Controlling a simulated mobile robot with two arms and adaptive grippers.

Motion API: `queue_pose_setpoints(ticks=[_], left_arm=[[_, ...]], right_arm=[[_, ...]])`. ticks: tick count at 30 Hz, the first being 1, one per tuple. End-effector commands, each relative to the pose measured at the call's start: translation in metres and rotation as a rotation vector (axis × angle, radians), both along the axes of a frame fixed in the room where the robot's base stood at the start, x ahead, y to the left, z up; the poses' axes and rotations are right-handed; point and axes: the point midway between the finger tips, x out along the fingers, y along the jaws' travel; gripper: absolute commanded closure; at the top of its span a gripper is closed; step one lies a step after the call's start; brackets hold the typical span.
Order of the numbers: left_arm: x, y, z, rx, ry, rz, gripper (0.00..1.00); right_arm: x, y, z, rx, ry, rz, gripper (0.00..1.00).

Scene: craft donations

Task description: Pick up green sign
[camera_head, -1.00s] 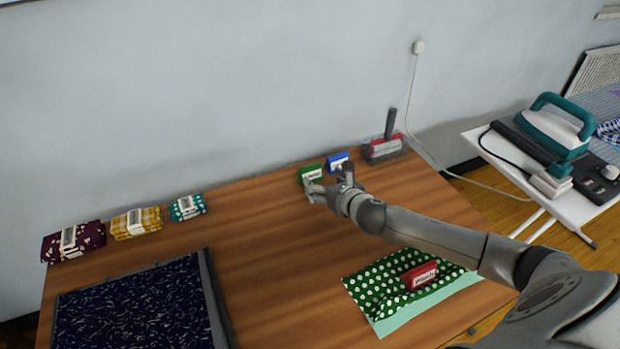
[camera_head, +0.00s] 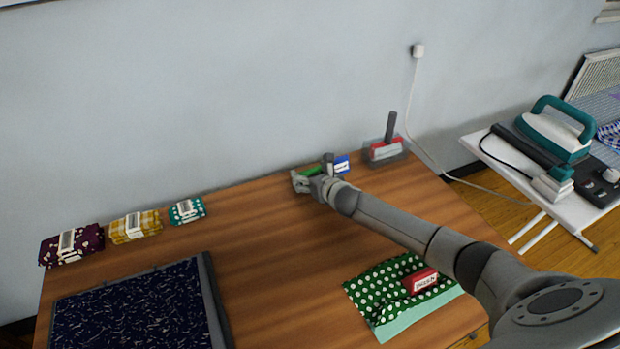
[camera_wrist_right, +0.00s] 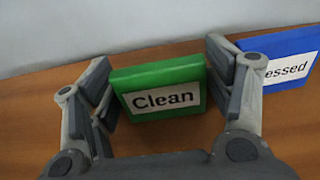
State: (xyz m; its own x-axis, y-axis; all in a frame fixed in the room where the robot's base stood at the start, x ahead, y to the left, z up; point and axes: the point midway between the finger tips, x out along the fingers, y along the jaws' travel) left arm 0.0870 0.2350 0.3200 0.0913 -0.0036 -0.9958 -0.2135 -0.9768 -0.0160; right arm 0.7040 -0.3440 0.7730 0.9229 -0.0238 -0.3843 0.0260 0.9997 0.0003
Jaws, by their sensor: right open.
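The green sign (camera_wrist_right: 158,76) with a white label reading "Clean" stands on the wooden table in the right wrist view. It is between the two open fingers of my right gripper (camera_wrist_right: 165,95), with a small gap at the left finger; the right finger is very close to it or touching. In the head view the green sign (camera_head: 311,170) is at the table's back edge, mostly hidden by my right gripper (camera_head: 316,178). My left gripper is not in view.
A blue sign (camera_wrist_right: 285,62) stands just right of the right finger. A red-labelled holder (camera_head: 385,150) is farther right. A red sign (camera_head: 421,281) rests on green dotted fabric (camera_head: 375,290). Folded cloth bundles (camera_head: 136,226) and a dark mat (camera_head: 135,310) are at left.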

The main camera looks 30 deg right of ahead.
Motion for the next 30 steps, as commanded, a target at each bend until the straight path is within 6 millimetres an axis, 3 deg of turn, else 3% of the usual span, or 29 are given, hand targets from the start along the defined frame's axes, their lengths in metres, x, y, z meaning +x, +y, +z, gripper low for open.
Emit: queue_pose_setpoints(ticks=[9, 16, 25, 30], left_arm=[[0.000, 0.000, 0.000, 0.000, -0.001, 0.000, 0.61], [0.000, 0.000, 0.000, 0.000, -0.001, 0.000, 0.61], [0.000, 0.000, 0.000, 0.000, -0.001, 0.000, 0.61], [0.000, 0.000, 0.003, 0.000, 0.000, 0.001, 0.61]], right_arm=[[0.003, 0.000, -0.001, -0.001, -0.001, 0.001, 0.26], [0.003, 0.000, -0.001, -0.001, 0.000, 0.001, 0.54], [0.003, 0.000, 0.001, -0.001, -0.001, 0.001, 0.55], [0.003, 0.000, 0.013, -0.003, -0.004, 0.002, 0.55]])
